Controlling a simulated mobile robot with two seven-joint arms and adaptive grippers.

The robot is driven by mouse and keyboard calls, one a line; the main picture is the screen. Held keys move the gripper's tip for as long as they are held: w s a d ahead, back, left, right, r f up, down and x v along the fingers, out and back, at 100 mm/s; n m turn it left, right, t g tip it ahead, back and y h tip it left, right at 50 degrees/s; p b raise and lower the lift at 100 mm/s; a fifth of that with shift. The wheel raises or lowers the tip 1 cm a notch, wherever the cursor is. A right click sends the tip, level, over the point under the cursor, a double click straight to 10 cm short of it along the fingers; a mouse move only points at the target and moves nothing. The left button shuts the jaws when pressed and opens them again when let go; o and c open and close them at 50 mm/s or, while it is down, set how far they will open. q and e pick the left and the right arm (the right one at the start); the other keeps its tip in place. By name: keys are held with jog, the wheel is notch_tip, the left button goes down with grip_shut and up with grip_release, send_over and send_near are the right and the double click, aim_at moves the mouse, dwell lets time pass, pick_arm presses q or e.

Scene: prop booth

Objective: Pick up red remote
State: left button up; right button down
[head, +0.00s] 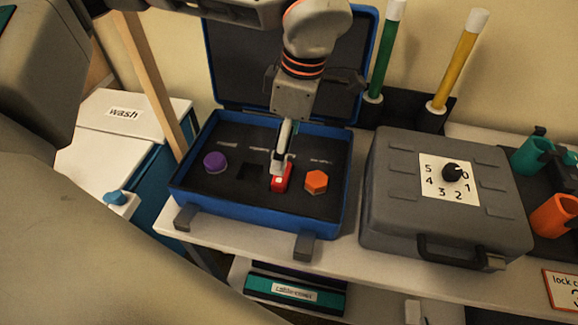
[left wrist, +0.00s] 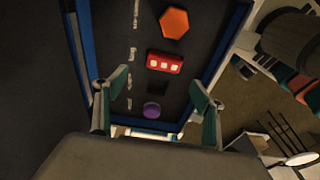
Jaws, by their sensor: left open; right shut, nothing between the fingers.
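The red remote (head: 283,184) sits in the foam of an open blue case (head: 235,212), between an empty square slot (head: 250,172) and an orange hexagon (head: 316,181).
A purple disc (head: 215,162) sits left in the case, whose raised lid (head: 225,60) stands behind. A grey case (head: 395,195) with a dial stands at right. Green (head: 382,55) and yellow (head: 457,65) rods stand behind. A white "wash" box (head: 105,125) is at left.

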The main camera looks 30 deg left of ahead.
aim_at(279, 185)
pick_arm(q)
jog(key=shift+s+a+f, duration=0.1)
jog(key=shift+s+f, duration=0.1)
jog(key=shift+f, duration=0.25)
jog(key=shift+s+f, duration=0.2)
jog(key=shift+f, duration=0.55)
notch_tip(279, 185, down, 4)
jog(key=shift+s+f+b, duration=0.1)
jog(key=shift+f+b, duration=0.05)
jog(key=shift+b, duration=0.3)
jog(key=shift+a+f, duration=0.1)
jog(key=shift+f, duration=0.15)
jog(key=c, duration=1)
jog(key=shift+c, duration=0.9)
pick_arm(e)
jog(key=shift+s+d+f, duration=0.1)
jog(key=shift+s+f, duration=0.6)
jog(key=shift+f, duration=0.05)
